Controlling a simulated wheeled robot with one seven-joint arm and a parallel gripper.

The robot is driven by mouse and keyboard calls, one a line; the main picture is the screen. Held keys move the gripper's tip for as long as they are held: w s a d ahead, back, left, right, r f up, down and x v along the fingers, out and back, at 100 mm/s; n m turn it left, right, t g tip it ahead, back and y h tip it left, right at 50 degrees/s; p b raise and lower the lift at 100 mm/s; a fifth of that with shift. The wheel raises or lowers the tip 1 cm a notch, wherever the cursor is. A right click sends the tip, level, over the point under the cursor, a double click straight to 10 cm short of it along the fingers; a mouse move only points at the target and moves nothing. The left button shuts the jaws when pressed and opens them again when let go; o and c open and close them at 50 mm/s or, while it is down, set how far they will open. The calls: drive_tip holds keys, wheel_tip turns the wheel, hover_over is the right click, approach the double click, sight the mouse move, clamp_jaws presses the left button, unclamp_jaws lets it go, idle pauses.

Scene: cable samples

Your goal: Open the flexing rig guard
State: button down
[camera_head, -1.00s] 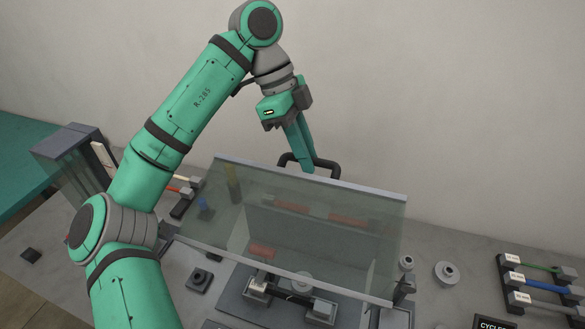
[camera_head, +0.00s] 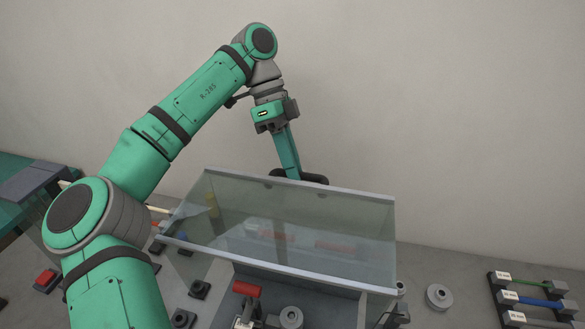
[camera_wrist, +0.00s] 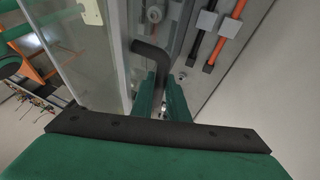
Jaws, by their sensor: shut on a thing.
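The flexing rig guard (camera_head: 300,229) is a clear, tinted panel box with pale edge strips. It is tilted up, with its front edge raised above the rig base (camera_head: 282,301). A dark bar handle (camera_head: 316,179) sits at the guard's far top edge. My gripper (camera_head: 291,176) is at this handle, fingers pointing down. In the wrist view my gripper (camera_wrist: 161,103) is shut on the dark handle (camera_wrist: 152,56), with the clear guard panel (camera_wrist: 82,60) to the left. The gripped part of the handle is partly hidden by the fingers.
Cable samples in a holder (camera_head: 530,298) lie at the right. A round grey weight (camera_head: 439,297) stands beside the rig. A red button box (camera_head: 46,280) is at the left. A plain wall (camera_head: 450,120) rises behind the bench, close to the gripper.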

drive_tip(key=c, duration=1.7)
unclamp_jaws()
drive_tip(key=shift+a, duration=0.2)
drive_tip(key=shift+d, duration=0.15)
drive_tip(key=shift+r, duration=0.1)
drive_tip(key=shift+v, duration=5.3)
drive_tip(key=shift+w, duration=0.1)
